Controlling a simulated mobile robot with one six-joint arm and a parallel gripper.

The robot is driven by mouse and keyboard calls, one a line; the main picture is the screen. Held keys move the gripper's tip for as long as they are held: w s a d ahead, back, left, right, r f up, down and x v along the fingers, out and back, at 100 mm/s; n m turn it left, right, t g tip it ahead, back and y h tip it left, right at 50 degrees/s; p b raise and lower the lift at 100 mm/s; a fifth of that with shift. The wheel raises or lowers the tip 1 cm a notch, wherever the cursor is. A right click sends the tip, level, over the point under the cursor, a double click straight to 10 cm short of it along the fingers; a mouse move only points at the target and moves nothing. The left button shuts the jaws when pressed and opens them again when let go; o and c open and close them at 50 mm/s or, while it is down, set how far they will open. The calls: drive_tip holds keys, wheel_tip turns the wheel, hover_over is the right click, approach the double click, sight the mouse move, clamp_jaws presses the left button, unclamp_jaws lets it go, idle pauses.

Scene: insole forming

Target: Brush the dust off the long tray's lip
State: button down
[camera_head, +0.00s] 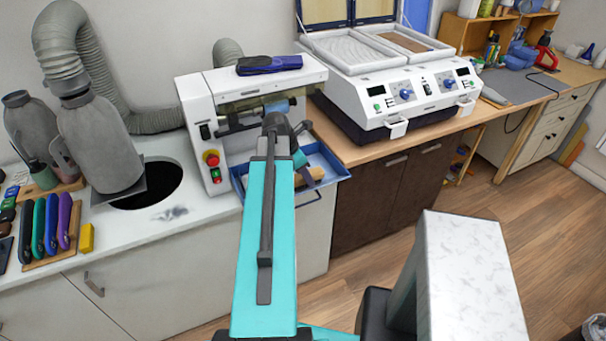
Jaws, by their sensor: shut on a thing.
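The long blue tray (328,183) juts out under the front of the white machine at the counter's end. My gripper (303,171) is over the tray, mostly hidden behind my wrist. It is shut on a tan brush-like thing (313,173), of which only a small part shows. I cannot tell whether this thing touches the tray's lip. Dust on the lip is too small to make out.
The white machine (195,110) with red and green buttons stands right behind the tray. A grey hose and canister (95,140) stand left, beside a round hole in the counter. A forming press (400,100) stands on the wooden bench at right. Open floor lies at lower right.

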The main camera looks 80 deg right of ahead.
sight(317, 170)
drive_tip(key=shift+s+d+f, duration=0.1)
drive_tip(key=shift+s+d, duration=0.25)
drive_tip(key=shift+s, duration=0.25)
drive_tip(key=shift+s+d+p, duration=0.65)
drive_tip(key=shift+s+d, duration=0.35)
drive_tip(key=shift+s, duration=0.2)
drive_tip(key=shift+r+p, duration=0.2)
drive_tip(key=shift+p, duration=0.1)
drive_tip(key=shift+w, duration=0.15)
drive_tip(key=shift+w+a, duration=0.95)
drive_tip(key=shift+w, duration=0.2)
drive_tip(key=shift+a+f, duration=0.1)
drive_tip(key=shift+w+a, duration=0.9)
drive_tip(key=shift+w, duration=0.25)
